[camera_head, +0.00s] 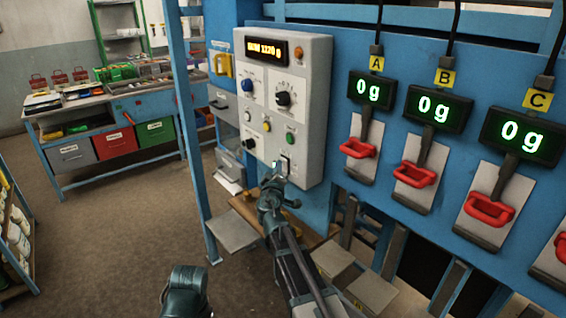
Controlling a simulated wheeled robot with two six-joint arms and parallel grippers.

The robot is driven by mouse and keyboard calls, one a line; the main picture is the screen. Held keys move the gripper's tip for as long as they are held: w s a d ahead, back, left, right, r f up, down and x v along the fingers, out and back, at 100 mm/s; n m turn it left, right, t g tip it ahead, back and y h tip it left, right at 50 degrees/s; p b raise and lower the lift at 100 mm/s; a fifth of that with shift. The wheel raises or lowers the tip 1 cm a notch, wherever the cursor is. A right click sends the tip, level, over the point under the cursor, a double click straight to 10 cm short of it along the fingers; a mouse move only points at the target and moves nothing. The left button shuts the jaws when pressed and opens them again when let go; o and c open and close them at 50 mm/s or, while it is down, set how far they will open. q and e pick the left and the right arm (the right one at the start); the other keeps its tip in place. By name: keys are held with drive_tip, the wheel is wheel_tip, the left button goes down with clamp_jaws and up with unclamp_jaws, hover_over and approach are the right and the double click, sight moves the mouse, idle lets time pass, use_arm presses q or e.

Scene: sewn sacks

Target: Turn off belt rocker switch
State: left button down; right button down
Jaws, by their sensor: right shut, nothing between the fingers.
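The belt rocker switch (285,164) is a small dark rocker low on the right of the grey control box (312,95). My right gripper (276,170) is shut and empty, with its tip right at the switch, on its left side. The tip partly covers the switch, so I cannot tell whether they touch or which way the rocker is tipped. The display (266,49) at the top of the box is lit orange. My left gripper cannot be made out.
Knobs and buttons, including a black knob (249,144) and a green button (290,138), sit close around the switch. Scales with green displays (435,108) and red clamps (415,174) hang to the right. A blue post (186,120) stands left of the box.

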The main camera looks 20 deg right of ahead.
drive_tip(key=shift+d, duration=0.2)
drive_tip(key=shift+a, duration=0.2)
idle(0.3)
drive_tip(key=shift+s+a, duration=0.25)
drive_tip(key=shift+a, duration=0.3)
drive_tip(key=shift+a+f, duration=0.1)
drive_tip(key=a, duration=0.1)
drive_tip(key=s+a, duration=0.1)
drive_tip(key=a, duration=0.2)
drive_tip(key=shift+s+a+f+b, duration=0.25)
drive_tip(key=shift+s+b, duration=0.1)
